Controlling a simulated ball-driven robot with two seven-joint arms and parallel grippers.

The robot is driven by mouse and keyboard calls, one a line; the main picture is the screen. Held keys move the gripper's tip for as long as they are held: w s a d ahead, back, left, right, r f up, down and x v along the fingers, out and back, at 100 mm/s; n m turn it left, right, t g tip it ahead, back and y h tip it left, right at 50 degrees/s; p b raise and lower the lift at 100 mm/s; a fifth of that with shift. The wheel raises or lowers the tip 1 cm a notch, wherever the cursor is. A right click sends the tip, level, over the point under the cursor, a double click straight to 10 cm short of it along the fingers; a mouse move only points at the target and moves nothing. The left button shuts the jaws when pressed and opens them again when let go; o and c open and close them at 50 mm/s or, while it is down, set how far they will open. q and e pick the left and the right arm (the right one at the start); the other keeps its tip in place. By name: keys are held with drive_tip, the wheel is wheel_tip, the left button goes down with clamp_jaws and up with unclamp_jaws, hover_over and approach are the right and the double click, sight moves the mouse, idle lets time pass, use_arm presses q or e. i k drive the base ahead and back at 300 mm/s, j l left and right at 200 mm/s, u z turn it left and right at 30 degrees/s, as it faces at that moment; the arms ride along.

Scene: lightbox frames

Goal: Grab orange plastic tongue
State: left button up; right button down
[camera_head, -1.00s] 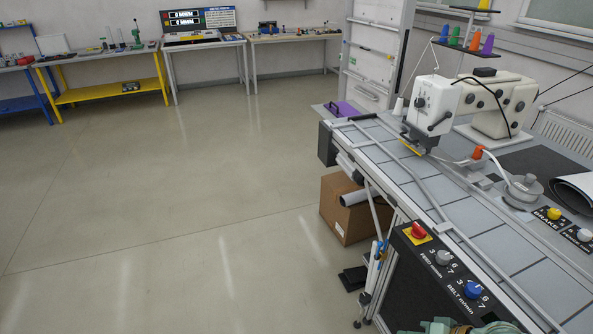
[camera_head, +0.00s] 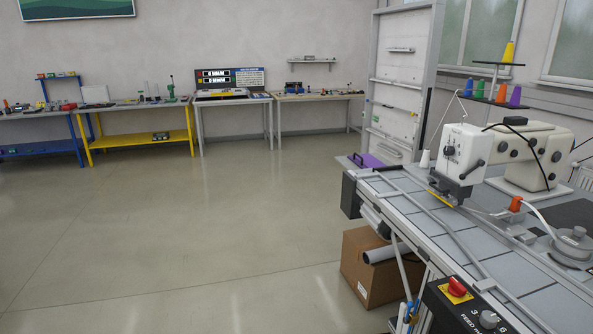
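A small orange piece (camera_head: 515,203) stands on the sewing table, right of the sewing head, with a white hose or cable running from it. It may be the orange plastic tongue, but it is too small to be sure. An orange thread cone (camera_head: 502,92) stands on the rack above the sewing machine. Neither of my grippers is in view.
A white sewing machine (camera_head: 530,150) stands on the grey-topped belt table (camera_head: 475,245) at the right. A cardboard box (camera_head: 368,275) sits on the floor beside it. Workbenches (camera_head: 135,108) line the back wall. The floor (camera_head: 180,220) at left and middle is clear.

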sight(515, 206)
drive_tip(key=z, duration=1.4)
drive_tip(key=i+j, duration=0.55)
drive_tip(key=j, duration=0.2)
